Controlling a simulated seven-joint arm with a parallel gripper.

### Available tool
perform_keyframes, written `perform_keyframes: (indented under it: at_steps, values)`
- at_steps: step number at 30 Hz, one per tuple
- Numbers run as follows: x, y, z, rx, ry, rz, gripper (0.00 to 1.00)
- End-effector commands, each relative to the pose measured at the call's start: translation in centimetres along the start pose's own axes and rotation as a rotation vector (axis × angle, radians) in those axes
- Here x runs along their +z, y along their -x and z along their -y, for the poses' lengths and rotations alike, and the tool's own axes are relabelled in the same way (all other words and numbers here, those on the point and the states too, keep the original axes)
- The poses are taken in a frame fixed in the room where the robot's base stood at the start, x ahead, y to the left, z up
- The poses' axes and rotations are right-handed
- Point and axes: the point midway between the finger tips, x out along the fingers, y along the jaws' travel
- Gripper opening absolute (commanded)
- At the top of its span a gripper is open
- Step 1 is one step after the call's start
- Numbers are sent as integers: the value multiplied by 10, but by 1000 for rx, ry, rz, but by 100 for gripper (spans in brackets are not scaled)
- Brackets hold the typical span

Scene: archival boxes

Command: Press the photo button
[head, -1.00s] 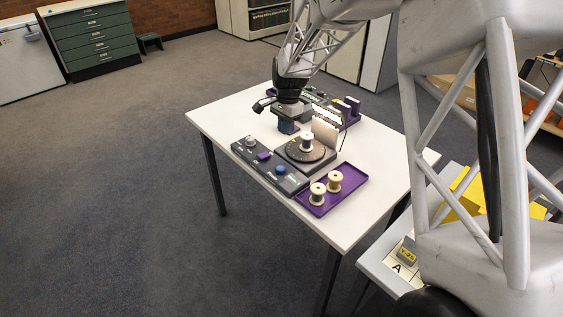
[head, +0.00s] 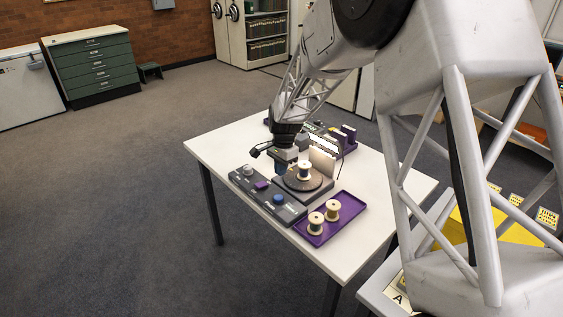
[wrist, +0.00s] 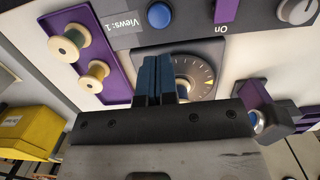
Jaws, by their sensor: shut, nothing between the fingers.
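The dark control panel (head: 267,195) lies along the front-left of the white table. It bears a round blue button (head: 278,199), a purple switch and a grey knob. In the wrist view the blue button (wrist: 160,15) is at the top, between a "Views: 1" display and the "On" switch (wrist: 226,10); no "photo" label is legible. My gripper (head: 281,168) is behind the panel, beside the turntable. In the wrist view its blue fingers (wrist: 153,80) are together and empty, in front of part of the turntable. The fingers and blue button look apart.
A turntable (head: 304,184) with a thread spool (head: 305,170) on it stands just behind the panel. A purple tray (head: 346,212) with two spools lies to the right. A pale upright board (head: 322,162) stands behind the turntable. The table's left corner is bare.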

Motion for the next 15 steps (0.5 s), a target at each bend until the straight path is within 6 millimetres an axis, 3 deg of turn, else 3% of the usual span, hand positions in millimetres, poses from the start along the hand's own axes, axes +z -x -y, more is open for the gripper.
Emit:
perform_keyframes:
  at_steps: [15]
  values:
    - [0, -75, 0, 2, 1, 1, 0]
